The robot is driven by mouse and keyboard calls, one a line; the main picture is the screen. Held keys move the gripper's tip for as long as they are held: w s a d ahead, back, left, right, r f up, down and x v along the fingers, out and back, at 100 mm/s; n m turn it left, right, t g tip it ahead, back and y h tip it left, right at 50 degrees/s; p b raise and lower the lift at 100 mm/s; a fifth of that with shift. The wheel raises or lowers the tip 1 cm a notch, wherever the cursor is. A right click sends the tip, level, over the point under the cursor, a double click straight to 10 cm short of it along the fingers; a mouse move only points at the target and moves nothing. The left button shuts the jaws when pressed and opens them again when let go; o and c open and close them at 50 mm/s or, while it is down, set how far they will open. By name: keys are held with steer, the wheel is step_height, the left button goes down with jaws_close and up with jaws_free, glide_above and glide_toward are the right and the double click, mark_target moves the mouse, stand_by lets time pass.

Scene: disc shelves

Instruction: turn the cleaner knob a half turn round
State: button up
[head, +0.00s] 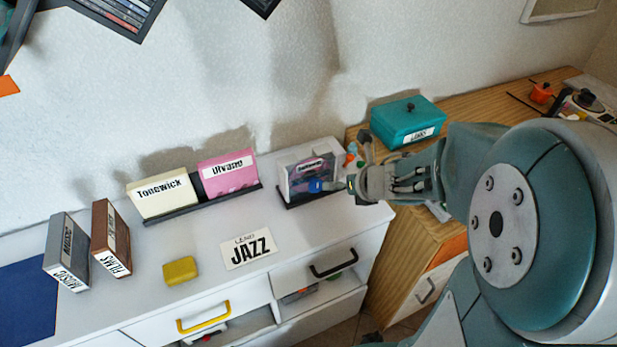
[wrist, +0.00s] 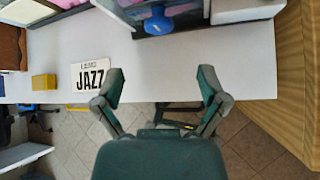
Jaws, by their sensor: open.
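The cleaner (head: 297,178) is a pale, clear-looking box with a label, standing on a dark base on the white cabinet top. Its blue knob (head: 316,186) sticks out at the front, close to my gripper in the head view. The blue knob (wrist: 158,22) also shows at the top middle of the wrist view, ahead of my gripper and centred between the finger lines. My gripper (wrist: 160,88) is open and empty, with its two fingers spread wide. The fingers are apart from the knob in the wrist view. In the head view my gripper (head: 354,168) is beside the cleaner's right end.
A JAZZ card (head: 248,248) and a yellow block (head: 180,270) lie on the white top (head: 215,270). Cream and pink boxes (head: 228,174) stand left of the cleaner. A teal box (head: 408,122) sits on the wooden top at right. A drawer below is partly open.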

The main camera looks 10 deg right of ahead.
mark_target(318, 187)
steer(key=x, duration=1.1)
steer(key=shift+s+f, duration=0.15)
steer(key=c, duration=1.1)
